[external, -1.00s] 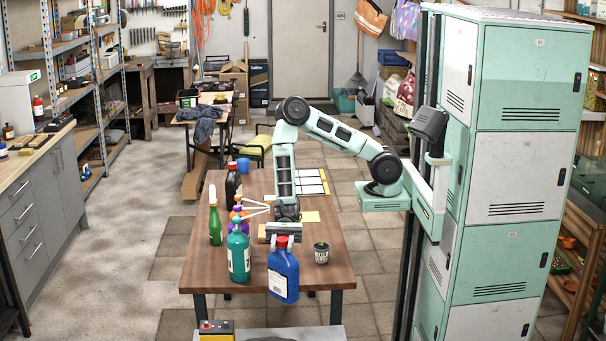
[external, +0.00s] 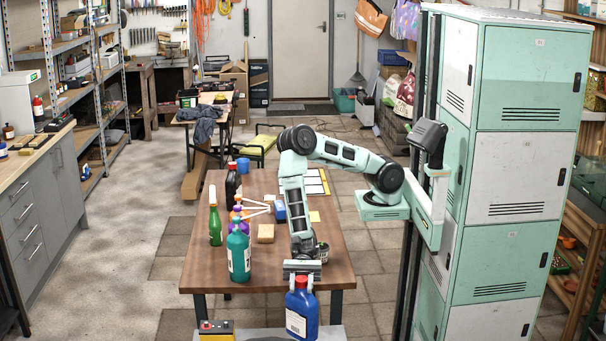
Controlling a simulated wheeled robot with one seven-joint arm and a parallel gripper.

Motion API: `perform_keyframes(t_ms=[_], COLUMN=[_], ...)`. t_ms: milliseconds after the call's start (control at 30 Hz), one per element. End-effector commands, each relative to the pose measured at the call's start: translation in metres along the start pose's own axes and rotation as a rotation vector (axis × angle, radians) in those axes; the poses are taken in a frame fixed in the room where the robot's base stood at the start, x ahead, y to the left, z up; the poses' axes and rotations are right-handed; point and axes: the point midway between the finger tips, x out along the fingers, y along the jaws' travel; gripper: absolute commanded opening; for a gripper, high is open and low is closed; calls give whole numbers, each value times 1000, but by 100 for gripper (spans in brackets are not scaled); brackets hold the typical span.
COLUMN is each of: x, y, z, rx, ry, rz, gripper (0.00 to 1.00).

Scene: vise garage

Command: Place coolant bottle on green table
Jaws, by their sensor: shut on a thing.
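The coolant bottle is a blue jug (external: 302,314) with a red cap and a white label, low in the middle of the external view. My gripper (external: 301,283) is shut on its top, around the cap area. The bottle hangs upright in front of the near edge of a brown wooden table (external: 200,268). Its lower part overlaps a pale surface (external: 262,334) at the bottom of the picture; I cannot tell whether it touches it. I cannot make out a table with a plainly green top.
A yellow-and-black battery-like box (external: 216,329) sits left on the near surface.

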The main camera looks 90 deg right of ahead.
Motion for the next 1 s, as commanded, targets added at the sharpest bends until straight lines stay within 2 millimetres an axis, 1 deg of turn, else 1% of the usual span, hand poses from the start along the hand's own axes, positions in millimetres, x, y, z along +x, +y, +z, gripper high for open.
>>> perform_keyframes(t_ms=[100, 267, 400, 500, 600, 833, 967, 1000], x=[1, 1, 1, 0, 0, 0, 0, 0], y=[1, 0, 1, 1, 0, 0, 0, 0], z=[-12, -24, -44, -55, -59, -59, -63, -64], rx=[0, 0, 0, -1, -2, -2, -1, -1], ry=[-4, -4, -3, -4, -6, -6, -5, -1], rz=[2, 1, 1, 1, 1, 1, 1, 1], gripper=[0, 0, 0, 0, 0, 0, 0, 42])
